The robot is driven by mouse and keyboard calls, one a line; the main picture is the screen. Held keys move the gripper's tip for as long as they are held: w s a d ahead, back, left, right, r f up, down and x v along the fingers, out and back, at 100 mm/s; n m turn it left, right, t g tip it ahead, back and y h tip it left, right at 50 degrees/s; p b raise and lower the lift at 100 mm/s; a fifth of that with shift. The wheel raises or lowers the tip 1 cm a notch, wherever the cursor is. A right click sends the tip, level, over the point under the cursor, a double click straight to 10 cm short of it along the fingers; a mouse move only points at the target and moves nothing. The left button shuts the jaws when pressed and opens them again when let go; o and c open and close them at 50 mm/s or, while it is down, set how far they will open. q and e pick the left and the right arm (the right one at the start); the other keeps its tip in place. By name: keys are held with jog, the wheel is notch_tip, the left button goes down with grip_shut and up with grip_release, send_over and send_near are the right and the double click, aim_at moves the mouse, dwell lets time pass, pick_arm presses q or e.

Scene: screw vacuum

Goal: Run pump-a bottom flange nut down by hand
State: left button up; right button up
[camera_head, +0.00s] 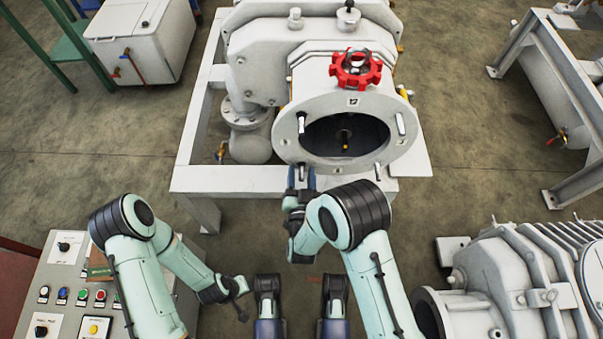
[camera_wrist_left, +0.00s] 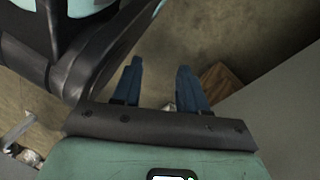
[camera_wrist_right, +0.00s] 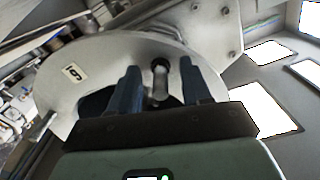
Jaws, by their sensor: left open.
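The pump's round grey flange (camera_head: 286,136) faces me, with pale studs around its dark opening. My right gripper (camera_head: 301,176) is at its lower left edge. In the right wrist view, the spread fingers of my right gripper (camera_wrist_right: 159,82) straddle a pale stud or nut (camera_wrist_right: 160,88) with a dark round end. Gaps show on both sides of it. I cannot tell the nut from the stud. Another lower stud (camera_head: 378,172) shows at the right. My left gripper (camera_wrist_left: 160,82) is open and empty, low over the floor area, away from the flange.
A red handwheel (camera_head: 356,69) sits above the flange. The pump rests on a pale frame (camera_head: 230,180). A control panel (camera_head: 70,285) with buttons stands at lower left. Another grey machine (camera_head: 510,280) is at lower right. Bare floor lies between.

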pick_arm(q)
jog(key=shift+t, duration=0.8)
jog(key=shift+w+d+r+p, duration=0.15)
jog(key=shift+w+r+p, duration=0.4)
jog(key=shift+w+r, duration=0.45)
jog(key=shift+w+d+r+p, duration=0.15)
jog(key=shift+w+r+p, duration=0.35)
jog(key=shift+w+r, duration=0.45)
pick_arm(e)
jog(key=s, duration=1.3)
jog(key=shift+s, duration=0.15)
pick_arm(q)
jog(key=shift+w+f, duration=0.15)
